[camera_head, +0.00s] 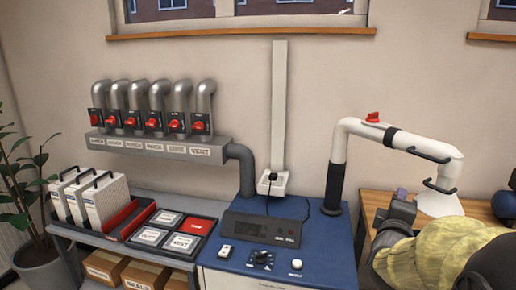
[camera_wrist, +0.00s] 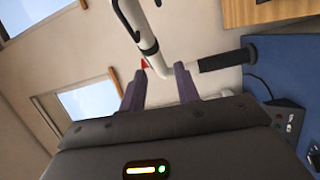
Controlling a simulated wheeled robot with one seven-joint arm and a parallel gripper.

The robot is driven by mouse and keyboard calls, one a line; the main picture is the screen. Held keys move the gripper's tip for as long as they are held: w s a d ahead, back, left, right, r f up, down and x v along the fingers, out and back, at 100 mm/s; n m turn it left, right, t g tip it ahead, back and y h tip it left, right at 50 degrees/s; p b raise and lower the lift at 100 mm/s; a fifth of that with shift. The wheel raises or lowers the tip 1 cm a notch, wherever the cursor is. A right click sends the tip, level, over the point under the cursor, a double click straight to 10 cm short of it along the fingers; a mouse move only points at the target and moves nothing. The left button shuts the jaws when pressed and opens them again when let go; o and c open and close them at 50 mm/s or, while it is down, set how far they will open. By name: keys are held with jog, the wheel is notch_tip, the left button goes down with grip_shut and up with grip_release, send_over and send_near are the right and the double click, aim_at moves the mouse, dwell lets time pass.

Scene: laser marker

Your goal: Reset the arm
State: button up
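My arm (camera_head: 440,250), with a yellow cover and dark joints, is folded at the lower right of the head view. My gripper (camera_wrist: 158,82) shows in the wrist view with its two purple-grey fingers apart and nothing held between them. In the head view its dark body partly hides its fingers. A white jointed extraction arm (camera_head: 352,130) rises from the blue machine, bends right and ends in a white hood (camera_head: 438,204). It has a red knob (camera_head: 372,118) and dark handles. It also shows beyond my fingers in the wrist view (camera_wrist: 178,62), apart from them as far as I can tell.
The blue machine (camera_head: 275,265) has a display and knobs. Left of it are a grey bench with white binders (camera_head: 104,200), labelled tiles (camera_head: 152,236) and a pipe manifold (camera_head: 160,148) with red valves. A wooden table (camera_head: 372,204) lies under the hood. A plant stands far left.

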jog(key=a+f+m+g+y, duration=0.45)
jog(key=a+f+y, duration=0.25)
jog(key=a+f, duration=0.55)
jog(key=s+a+f+m+g+y, duration=0.2)
jog(key=s+a+f+m+g, duration=0.15)
jog(key=s+f, duration=0.3)
jog(key=s+a+f+m+g+y, duration=0.1)
jog(key=s+a+f+m+g, duration=0.2)
jog(key=s+f+g, duration=0.35)
notch_tip(320, 180, up, 18)
jog(key=t+p, duration=0.1)
jog(key=p, duration=1.5)
jog(key=shift+s+a+t+p, duration=0.15)
jog(key=shift+s+t+p, duration=0.2)
jog(key=shift+s, duration=0.05)
